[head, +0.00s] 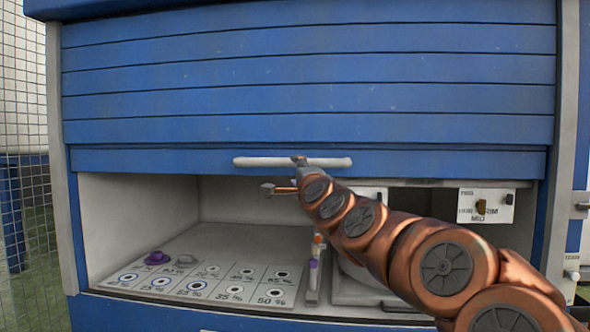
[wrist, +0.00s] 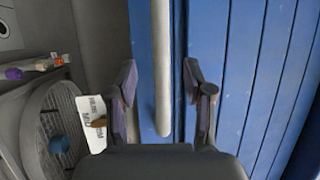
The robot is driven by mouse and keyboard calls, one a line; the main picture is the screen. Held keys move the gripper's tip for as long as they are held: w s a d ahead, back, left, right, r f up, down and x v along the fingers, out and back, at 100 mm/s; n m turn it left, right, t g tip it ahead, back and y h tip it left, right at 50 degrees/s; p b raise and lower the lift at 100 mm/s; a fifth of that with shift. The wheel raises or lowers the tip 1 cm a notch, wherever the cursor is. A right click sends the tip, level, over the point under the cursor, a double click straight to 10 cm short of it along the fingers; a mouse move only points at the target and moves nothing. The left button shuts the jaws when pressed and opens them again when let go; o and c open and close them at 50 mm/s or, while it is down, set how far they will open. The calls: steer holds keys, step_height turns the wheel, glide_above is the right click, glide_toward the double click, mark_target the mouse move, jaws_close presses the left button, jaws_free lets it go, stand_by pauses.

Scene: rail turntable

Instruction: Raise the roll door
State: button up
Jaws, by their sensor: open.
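The blue slatted roll door (head: 310,100) covers the upper part of the cabinet front; its lower edge hangs above an open gap. A white horizontal bar handle (head: 255,162) runs along its bottom slat. My gripper (head: 283,174) is open at the handle, one finger overlapping the bar in the picture and the other below it. In the wrist view, which is turned sideways, the bar (wrist: 161,60) runs between the two spread fingers (wrist: 163,80), with the blue slats (wrist: 240,80) behind. The fingers are not closed on it. Whether they touch it I cannot tell.
Under the door is a pale compartment floor (head: 235,240) with percent-marked spots and a purple knob (head: 157,257). A white labelled plate (head: 485,205) with a small switch hangs at the right. A wire mesh fence (head: 25,110) stands at the left.

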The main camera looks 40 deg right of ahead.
steer(key=shift+v, duration=1.55)
